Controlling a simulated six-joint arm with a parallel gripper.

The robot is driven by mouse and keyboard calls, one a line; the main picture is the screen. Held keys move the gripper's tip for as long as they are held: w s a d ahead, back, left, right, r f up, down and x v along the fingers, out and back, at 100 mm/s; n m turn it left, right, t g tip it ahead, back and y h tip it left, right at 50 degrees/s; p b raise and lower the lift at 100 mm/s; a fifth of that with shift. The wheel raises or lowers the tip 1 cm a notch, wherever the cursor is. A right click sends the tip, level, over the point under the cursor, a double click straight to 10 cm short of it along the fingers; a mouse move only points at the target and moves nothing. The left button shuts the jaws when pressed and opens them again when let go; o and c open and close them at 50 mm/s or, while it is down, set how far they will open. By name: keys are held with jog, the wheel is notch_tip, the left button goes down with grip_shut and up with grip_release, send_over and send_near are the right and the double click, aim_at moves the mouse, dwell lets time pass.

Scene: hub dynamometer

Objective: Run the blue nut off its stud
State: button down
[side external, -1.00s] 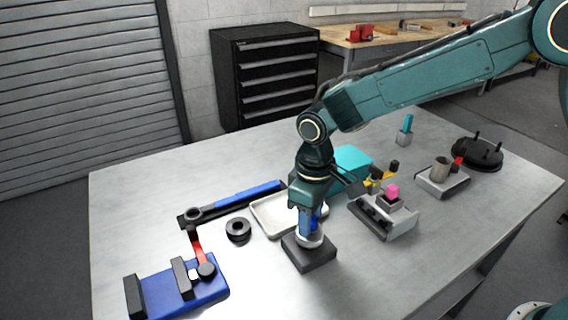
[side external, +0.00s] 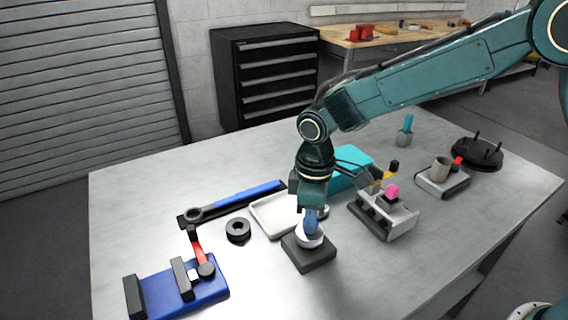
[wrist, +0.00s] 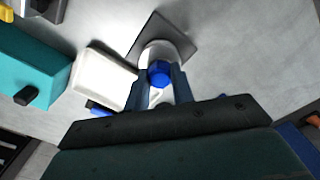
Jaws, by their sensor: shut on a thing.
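The blue nut (wrist: 158,73) shows between my fingers in the wrist view, over a pale round seat (wrist: 172,50) on a dark square base (wrist: 185,32). The stud is hidden by the nut and fingers. In the side external view my gripper (side external: 310,229) points straight down onto the white round seat (side external: 311,239) on the dark base block (side external: 309,254). The fingers are shut on the nut, one on each side. I cannot tell how far up the stud the nut sits.
A white tray (side external: 268,219) lies just behind the base. A black ring (side external: 238,229) and a long blue-handled tool (side external: 245,195) lie to the left. A blue fixture (side external: 180,298) stands front left. A grey fixture with a pink knob (side external: 392,192) and a teal box (side external: 350,167) are right.

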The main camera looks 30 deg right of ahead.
jog(key=n, duration=0.5)
jog(key=shift+s+a, duration=0.1)
jog(key=shift+a, duration=0.15)
jog(key=n, duration=0.4)
jog(key=shift+r, duration=0.2)
jog(key=shift+d+r, duration=0.15)
jog(key=shift+r, duration=2.7)
jog(key=shift+d, duration=0.1)
